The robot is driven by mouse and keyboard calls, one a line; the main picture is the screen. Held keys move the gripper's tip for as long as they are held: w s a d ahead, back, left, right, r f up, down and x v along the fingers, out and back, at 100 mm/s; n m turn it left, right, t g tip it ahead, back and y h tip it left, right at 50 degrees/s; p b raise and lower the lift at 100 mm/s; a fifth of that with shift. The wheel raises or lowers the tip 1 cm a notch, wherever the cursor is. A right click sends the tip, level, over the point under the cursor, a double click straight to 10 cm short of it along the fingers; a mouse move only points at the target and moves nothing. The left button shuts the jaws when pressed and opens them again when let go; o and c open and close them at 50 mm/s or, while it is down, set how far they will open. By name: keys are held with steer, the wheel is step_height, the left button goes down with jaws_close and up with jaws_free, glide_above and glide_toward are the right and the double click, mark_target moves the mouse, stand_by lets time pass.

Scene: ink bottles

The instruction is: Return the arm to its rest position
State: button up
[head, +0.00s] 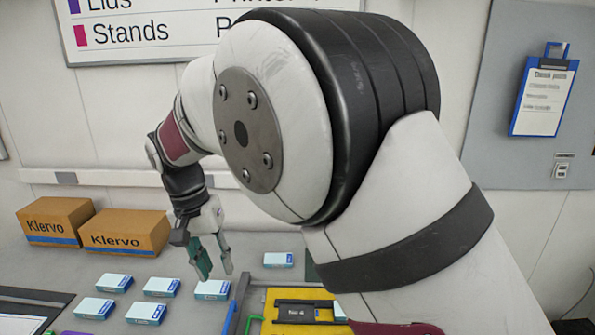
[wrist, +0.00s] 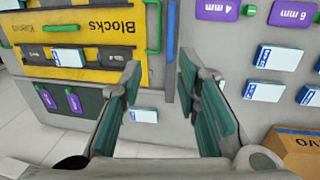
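My gripper (head: 215,272) hangs from my bent arm over the work surface, left of centre in the head view. It is open and empty; in the wrist view (wrist: 160,66) its two teal-padded fingers stand wide apart with grey surface between them. A small white-and-blue box (wrist: 144,115) shows in the gap between the fingers, lying on the surface and not held. My upper arm and large shoulder joint fill the middle and right of the head view and hide part of the surface behind them.
Several white-and-blue boxes (head: 162,287) lie on the surface near the gripper. Two Klervo cartons (head: 124,233) stand at the back left. A clipboard (head: 543,100) hangs on the wall.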

steer(key=s+d+r+t+y, duration=0.15)
steer(key=d+r, duration=0.25)
steer(key=d, duration=0.4)
steer(key=s+d+r, duration=0.2)
steer(key=d+r, duration=0.3)
steer(key=d, duration=0.3)
steer(key=s+d+r+y, duration=0.1)
steer(key=d+r, duration=0.3)
steer(key=d, duration=0.5)
steer(key=s+d+f+t, duration=0.2)
steer(key=s+d+t, duration=0.1)
steer(key=s+d, duration=1)
steer(key=s, duration=0.3)
steer(key=shift+s+d+h, duration=0.2)
steer(key=shift+d+h, duration=0.15)
